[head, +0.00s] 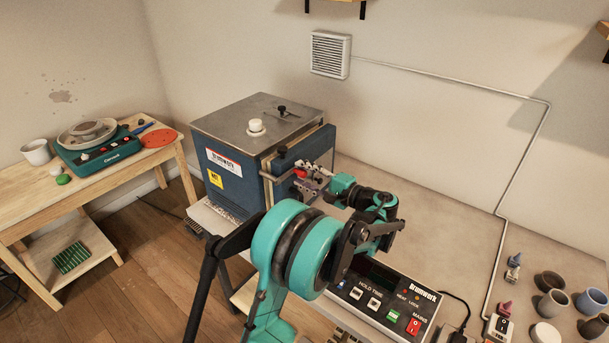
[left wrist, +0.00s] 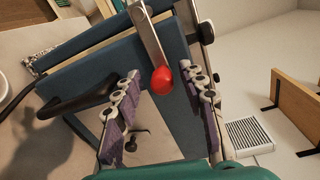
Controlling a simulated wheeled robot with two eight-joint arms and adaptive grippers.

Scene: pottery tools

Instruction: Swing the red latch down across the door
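The blue kiln (head: 233,181) stands at the table's left end, with its door on the side by my arm. The latch is a flat metal bar (left wrist: 149,37) ending in a red ball knob (left wrist: 161,79). In the head view only a bit of the red knob (head: 300,173) shows beside the fingers. My left gripper (head: 314,174) is at the door. In the left wrist view its purple-padded fingers (left wrist: 162,90) are open, one on each side of the knob, with gaps visible. My right gripper is not in view.
A control box (head: 384,300) with switches sits in front on the table. Cups (head: 551,304) and small items stand at the right. A black handle (left wrist: 75,101) sticks out near my left fingers. A side bench (head: 90,180) with a pottery wheel stands at the left.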

